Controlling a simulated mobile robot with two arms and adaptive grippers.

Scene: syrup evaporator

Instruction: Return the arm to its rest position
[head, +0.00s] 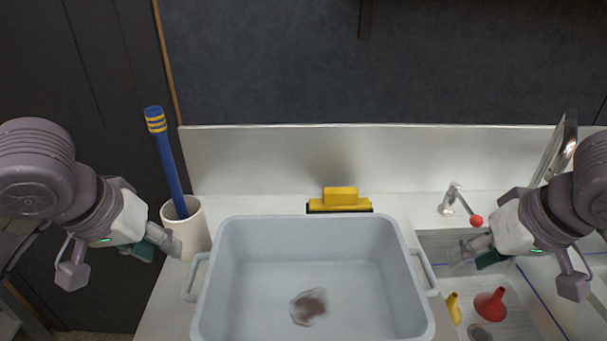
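My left gripper (168,242) is at the left, its fingertips close in front of the white cup and left of the grey basin. Nothing shows held in either gripper. The fingers are small and seen from the side, so I cannot tell whether they are open or shut. Both arms come in from the picture's sides, bent inward at about the same height.
A grey two-handled basin (230,275) with a brown patch inside stands on the counter. A white cup (197,230) holds a blue stick (168,165). A yellow scraper (340,200) lies behind. The sink (530,290) holds a red funnel (490,304) and a yellow item (453,308).

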